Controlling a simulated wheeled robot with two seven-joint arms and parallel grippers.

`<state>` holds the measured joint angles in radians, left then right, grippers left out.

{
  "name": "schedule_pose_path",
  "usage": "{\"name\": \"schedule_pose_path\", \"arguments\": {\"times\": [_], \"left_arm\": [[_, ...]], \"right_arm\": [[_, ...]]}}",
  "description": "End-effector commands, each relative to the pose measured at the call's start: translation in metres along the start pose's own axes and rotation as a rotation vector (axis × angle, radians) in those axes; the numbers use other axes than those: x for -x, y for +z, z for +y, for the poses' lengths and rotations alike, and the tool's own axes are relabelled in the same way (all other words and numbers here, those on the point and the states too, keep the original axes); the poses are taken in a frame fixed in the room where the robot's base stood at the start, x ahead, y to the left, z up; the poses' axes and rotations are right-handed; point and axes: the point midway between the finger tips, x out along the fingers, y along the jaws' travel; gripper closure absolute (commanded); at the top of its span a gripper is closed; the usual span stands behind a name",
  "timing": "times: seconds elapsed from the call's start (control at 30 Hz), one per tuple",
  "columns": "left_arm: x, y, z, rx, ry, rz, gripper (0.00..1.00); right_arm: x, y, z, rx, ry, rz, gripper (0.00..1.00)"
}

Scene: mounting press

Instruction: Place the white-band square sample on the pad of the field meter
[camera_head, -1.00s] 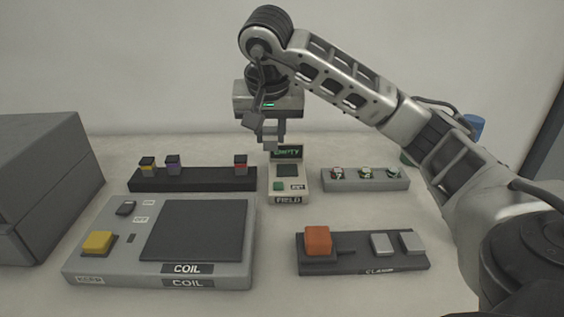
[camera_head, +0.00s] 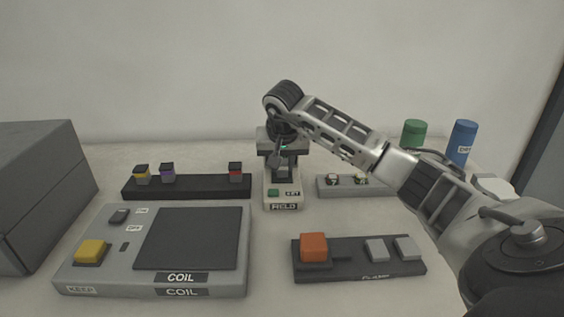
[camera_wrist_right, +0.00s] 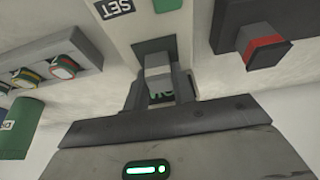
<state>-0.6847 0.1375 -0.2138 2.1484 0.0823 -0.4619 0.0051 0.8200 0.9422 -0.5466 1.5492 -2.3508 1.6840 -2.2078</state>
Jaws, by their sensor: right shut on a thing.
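The field meter (camera_head: 283,205) stands at the middle of the table, with a green button and a SET label on its front. Its dark pad (camera_wrist_right: 153,46) shows partly in the right wrist view. My right gripper (camera_head: 284,173) points down, low over the meter. In the right wrist view, my right gripper (camera_wrist_right: 158,78) is shut on a small grey block with a pale face (camera_wrist_right: 157,63), seemingly the white-band square sample. The block is at the pad; I cannot tell whether it touches. The gripper hides most of the meter's screen. My left gripper is not in view.
A black rack (camera_head: 200,187) with yellow, purple and red-band samples stands left of the meter. A grey rack (camera_head: 325,188) is close on the right. The coil unit (camera_head: 245,270) and clamp unit (camera_head: 350,268) lie in front. Green (camera_head: 414,133) and blue (camera_head: 463,140) cylinders stand behind my arm.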

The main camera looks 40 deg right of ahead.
Motion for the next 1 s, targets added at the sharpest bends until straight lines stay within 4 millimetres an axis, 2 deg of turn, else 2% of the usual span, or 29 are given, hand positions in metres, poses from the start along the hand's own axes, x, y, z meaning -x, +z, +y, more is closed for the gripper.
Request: {"name": "schedule_pose_path", "arguments": {"times": [0.33, 0.37, 0.4, 0.43, 0.77, 0.87, 1.0], "left_arm": [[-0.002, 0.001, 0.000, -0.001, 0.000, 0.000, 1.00], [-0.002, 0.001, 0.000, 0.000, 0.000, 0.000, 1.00], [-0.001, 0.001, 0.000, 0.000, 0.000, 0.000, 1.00], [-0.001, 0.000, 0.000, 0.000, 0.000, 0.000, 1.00], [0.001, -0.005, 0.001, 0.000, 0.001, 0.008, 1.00], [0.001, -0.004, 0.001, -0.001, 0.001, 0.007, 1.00], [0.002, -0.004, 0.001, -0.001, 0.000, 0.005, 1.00]], "right_arm": [[-0.003, 0.001, 0.000, -0.001, -0.001, 0.002, 1.00], [-0.003, 0.001, 0.000, -0.001, 0.000, 0.000, 0.69], [-0.002, 0.001, 0.000, -0.001, 0.000, 0.000, 0.58], [-0.003, 0.001, 0.000, -0.001, 0.000, 0.000, 0.53], [0.001, 0.000, -0.001, -0.001, -0.002, 0.001, 0.53], [0.011, -0.001, -0.001, 0.000, -0.003, 0.003, 0.53], [0.039, -0.002, 0.000, 0.000, -0.003, 0.007, 0.53]]}}
